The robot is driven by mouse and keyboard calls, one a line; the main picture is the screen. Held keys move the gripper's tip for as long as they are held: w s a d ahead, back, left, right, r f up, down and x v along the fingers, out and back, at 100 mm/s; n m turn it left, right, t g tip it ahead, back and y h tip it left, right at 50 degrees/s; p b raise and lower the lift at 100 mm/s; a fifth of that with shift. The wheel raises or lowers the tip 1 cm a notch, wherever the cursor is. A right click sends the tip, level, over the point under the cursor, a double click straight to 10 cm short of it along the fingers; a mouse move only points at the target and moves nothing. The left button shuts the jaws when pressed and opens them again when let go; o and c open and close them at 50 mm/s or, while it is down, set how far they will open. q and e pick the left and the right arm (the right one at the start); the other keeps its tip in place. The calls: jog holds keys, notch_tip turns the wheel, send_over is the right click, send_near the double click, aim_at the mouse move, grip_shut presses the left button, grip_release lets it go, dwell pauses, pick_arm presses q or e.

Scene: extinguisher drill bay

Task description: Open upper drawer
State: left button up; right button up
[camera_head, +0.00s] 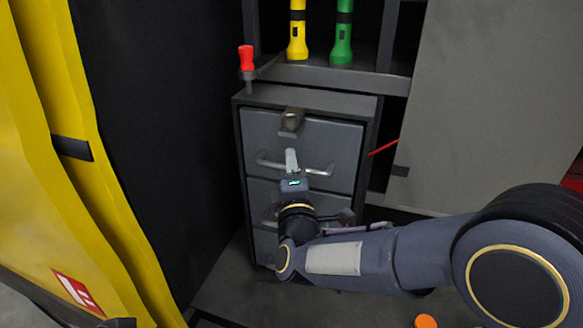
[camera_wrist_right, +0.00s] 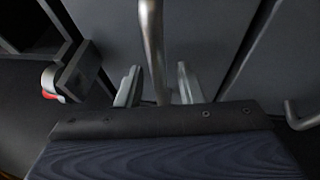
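The grey cabinet (camera_head: 242,150) stands in the middle of the head view, with its upper drawer (camera_head: 335,142) flush with the front. The upper drawer's bar handle (camera_head: 320,171) runs across its lower part; it also shows in the right wrist view (camera_wrist_right: 152,40). My right gripper (camera_head: 291,158) is at the middle of this handle and partly covers it. In the right wrist view its two fingers (camera_wrist_right: 157,85) stand apart, with the bar between them; a gap shows on each side. The drawers below are partly hidden by my right arm. My left gripper is not in view.
A block-like fitting (camera_head: 291,122) sticks out at the upper drawer's top. A red-topped object (camera_head: 246,60) stands at the cabinet's back left corner. Yellow (camera_head: 297,32) and green (camera_head: 343,35) flashlights stand on the shelf behind. A dark panel (camera_head: 150,120) closes off the left side.

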grip_shut()
jog(key=shift+s, duration=0.1)
dwell(0.3)
